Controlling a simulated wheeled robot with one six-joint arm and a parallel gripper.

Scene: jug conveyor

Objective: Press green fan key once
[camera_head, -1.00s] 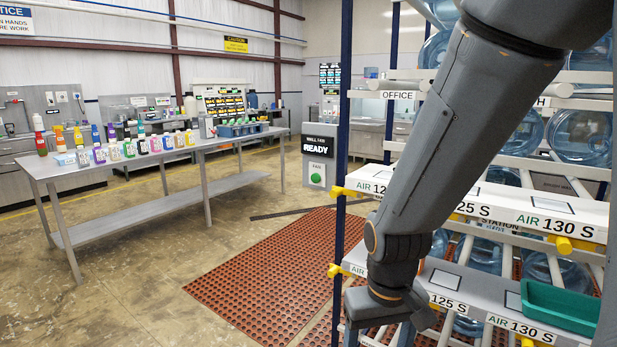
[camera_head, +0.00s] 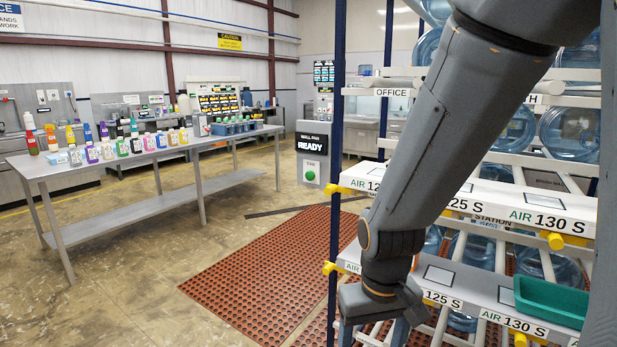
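The green fan key (camera_head: 311,175) is a round green button on a grey panel below a dark display that reads READY (camera_head: 312,144). The small label above the button appears to read FAN. The panel stands past the far end of the long table, left of the blue rack post. My gripper (camera_head: 377,335) hangs at the lower edge of the picture in front of the rack, well apart from the key. Its fingers are mostly cut off by the frame, so I cannot tell whether it is open or shut.
A rack (camera_head: 492,206) with labelled shelves and large blue jugs (camera_head: 571,128) fills the right side. A green tray (camera_head: 550,301) sits on its lower shelf. A long metal table (camera_head: 35,163) with several coloured bottles stands at left. An orange perforated mat (camera_head: 262,275) lies on open floor.

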